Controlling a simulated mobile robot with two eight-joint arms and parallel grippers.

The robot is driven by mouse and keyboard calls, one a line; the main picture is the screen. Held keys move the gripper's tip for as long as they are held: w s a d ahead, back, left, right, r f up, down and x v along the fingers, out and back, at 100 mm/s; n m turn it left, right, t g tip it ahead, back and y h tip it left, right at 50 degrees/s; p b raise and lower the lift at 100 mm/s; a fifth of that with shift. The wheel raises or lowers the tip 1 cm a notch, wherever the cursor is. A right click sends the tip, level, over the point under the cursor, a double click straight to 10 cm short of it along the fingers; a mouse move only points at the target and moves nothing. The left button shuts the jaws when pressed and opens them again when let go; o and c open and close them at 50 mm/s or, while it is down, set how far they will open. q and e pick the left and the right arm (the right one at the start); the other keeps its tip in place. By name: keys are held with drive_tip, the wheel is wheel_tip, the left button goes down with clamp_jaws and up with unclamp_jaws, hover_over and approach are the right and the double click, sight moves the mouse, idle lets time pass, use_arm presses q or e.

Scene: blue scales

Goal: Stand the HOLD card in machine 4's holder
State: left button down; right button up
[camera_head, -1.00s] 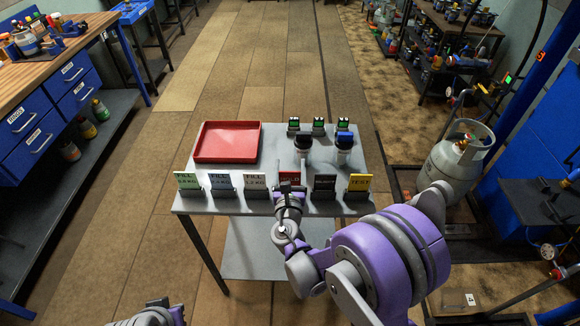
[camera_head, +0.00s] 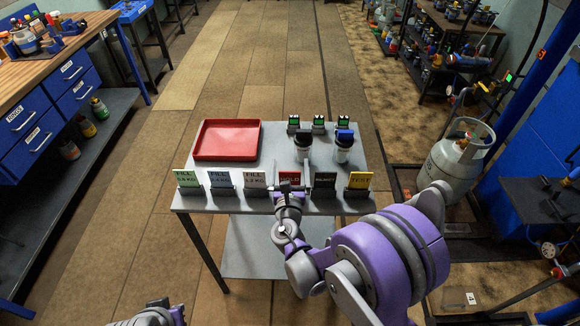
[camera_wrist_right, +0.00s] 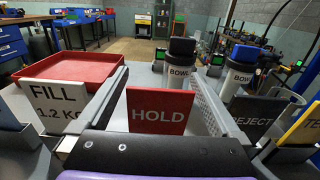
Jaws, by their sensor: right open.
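The red HOLD card (camera_head: 290,177) stands upright in the card row along the near edge of the grey table (camera_head: 225,201). In the right wrist view the HOLD card (camera_wrist_right: 157,112) faces me, straight ahead and between the open fingers. My right gripper (camera_head: 290,188) is at the card's near side and hides its lower part. It is open and empty; I cannot tell whether a finger touches the card. Only a bit of my left arm shows at the bottom edge, without its fingers.
Beside HOLD stand a FILL 1.2 KG card (camera_head: 255,179) on the left and a black REJECT card (camera_head: 325,180) on the right. A red tray (camera_head: 227,157) and two bowls (camera_head: 344,150) are behind. A gas cylinder (camera_head: 455,160) stands at the right.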

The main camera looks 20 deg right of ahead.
drive_tip(key=b+v, duration=0.1)
drive_tip(key=v, duration=0.9)
drive_tip(key=shift+s+b, duration=0.35)
drive_tip(key=shift+s, duration=0.05)
